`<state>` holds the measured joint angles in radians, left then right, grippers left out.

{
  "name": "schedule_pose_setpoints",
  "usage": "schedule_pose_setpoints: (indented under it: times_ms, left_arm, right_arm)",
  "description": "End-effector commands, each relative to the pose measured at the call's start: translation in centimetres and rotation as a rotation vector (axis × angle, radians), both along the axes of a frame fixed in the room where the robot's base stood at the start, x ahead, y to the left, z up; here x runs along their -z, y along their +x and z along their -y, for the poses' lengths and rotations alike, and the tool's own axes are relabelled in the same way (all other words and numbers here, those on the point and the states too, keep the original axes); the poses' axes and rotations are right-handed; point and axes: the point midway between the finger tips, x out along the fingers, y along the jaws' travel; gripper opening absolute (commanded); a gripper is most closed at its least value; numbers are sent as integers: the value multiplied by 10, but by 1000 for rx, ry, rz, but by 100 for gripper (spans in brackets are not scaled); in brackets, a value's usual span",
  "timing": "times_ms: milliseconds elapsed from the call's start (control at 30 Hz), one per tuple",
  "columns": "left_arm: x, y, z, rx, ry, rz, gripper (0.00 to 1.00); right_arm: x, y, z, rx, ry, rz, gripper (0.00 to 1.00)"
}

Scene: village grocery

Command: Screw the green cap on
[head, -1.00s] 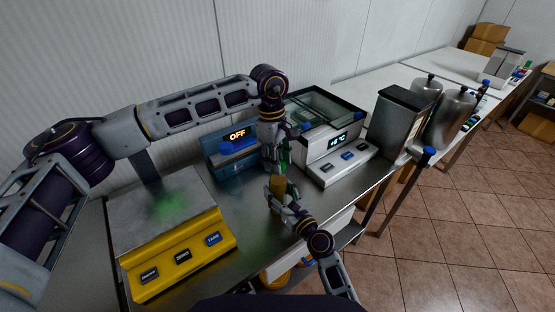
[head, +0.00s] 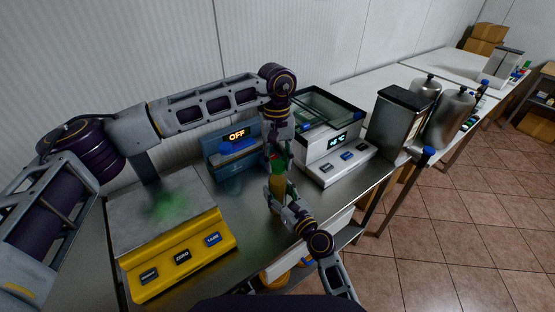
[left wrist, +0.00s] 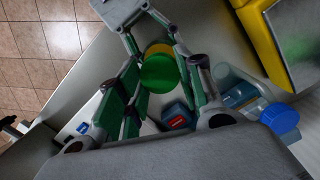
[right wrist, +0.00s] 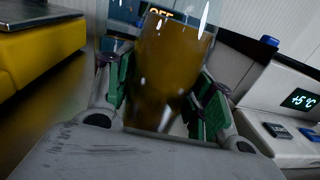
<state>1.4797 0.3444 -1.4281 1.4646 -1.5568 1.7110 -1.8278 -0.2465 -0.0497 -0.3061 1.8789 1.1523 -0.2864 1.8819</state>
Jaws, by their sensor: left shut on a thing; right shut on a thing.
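The green cap (left wrist: 159,74) sits between the fingers of my left gripper (head: 280,163), which is shut on it. It also shows in the head view (head: 277,171), right above the bottle. The bottle (right wrist: 167,70) is clear with amber contents; it stands roughly upright in my right gripper (head: 279,194), which is shut on its body. In the left wrist view a yellowish part of the bottle (left wrist: 158,48) shows behind the cap. I cannot tell whether the cap touches the bottle's neck. The bottle's top is out of the right wrist view.
A yellow scale (head: 181,255) stands left on the steel table. A blue device (head: 219,161) reading OFF is behind the grippers. A white unit (head: 337,160) with a temperature display stands close on the right, with a dark-topped metal box (head: 396,122) beyond it.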

Motion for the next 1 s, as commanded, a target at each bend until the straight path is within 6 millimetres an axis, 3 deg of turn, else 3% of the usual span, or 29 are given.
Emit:
schedule_pose_setpoints:
  times_ms: [1000]
  left_arm:
    - [0,0,2,857,2,1,30]
  right_arm:
    - [1,0,1,1,0,-1,0]
